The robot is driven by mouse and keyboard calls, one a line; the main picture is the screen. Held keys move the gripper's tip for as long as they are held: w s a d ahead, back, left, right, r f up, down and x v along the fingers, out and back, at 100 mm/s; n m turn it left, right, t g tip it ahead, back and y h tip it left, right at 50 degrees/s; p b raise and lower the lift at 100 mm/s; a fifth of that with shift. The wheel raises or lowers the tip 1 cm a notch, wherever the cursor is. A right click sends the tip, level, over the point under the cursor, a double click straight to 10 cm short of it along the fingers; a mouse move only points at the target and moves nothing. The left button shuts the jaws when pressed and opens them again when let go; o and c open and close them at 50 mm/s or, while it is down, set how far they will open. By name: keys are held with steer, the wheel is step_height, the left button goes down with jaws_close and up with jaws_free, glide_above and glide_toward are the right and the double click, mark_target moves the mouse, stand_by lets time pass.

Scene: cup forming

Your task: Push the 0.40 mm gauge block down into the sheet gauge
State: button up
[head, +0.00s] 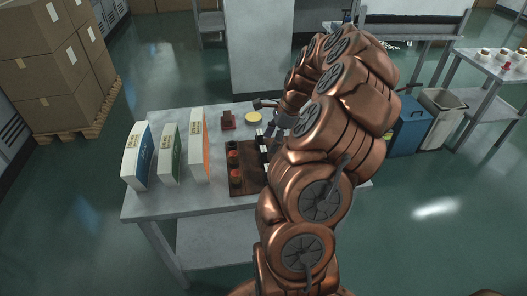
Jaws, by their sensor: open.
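My gripper (268,128) is at the back right part of the grey table, mostly behind my copper-coloured arm. Its dark fingers are small in view and stand open over the right side of a dark brown board (247,181). Small white pieces (263,143) show close below the fingers; whether they touch cannot be told. The board bears several round red and dark pieces (236,178) along its left side. I cannot tell which piece is the 0.40 mm gauge block or which is the sheet gauge. My arm hides the board's right side.
Three upright boxes with blue, green and orange edges (199,160) stand left of the board on the table (163,204). A blue bin (408,130) stands on the floor to the right.

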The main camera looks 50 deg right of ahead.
mark_target(264, 149)
steer(key=shift+w+p+x, duration=0.15)
steer(key=shift+p+x, duration=0.2)
steer(key=shift+x, duration=0.95)
steer(key=shift+w+p+x, duration=0.15)
steer(key=shift+p+x, duration=0.2)
steer(key=shift+x, duration=0.95)
steer(key=shift+a+r, duration=0.15)
steer(key=shift+r, duration=0.05)
steer(key=c, duration=1.2)
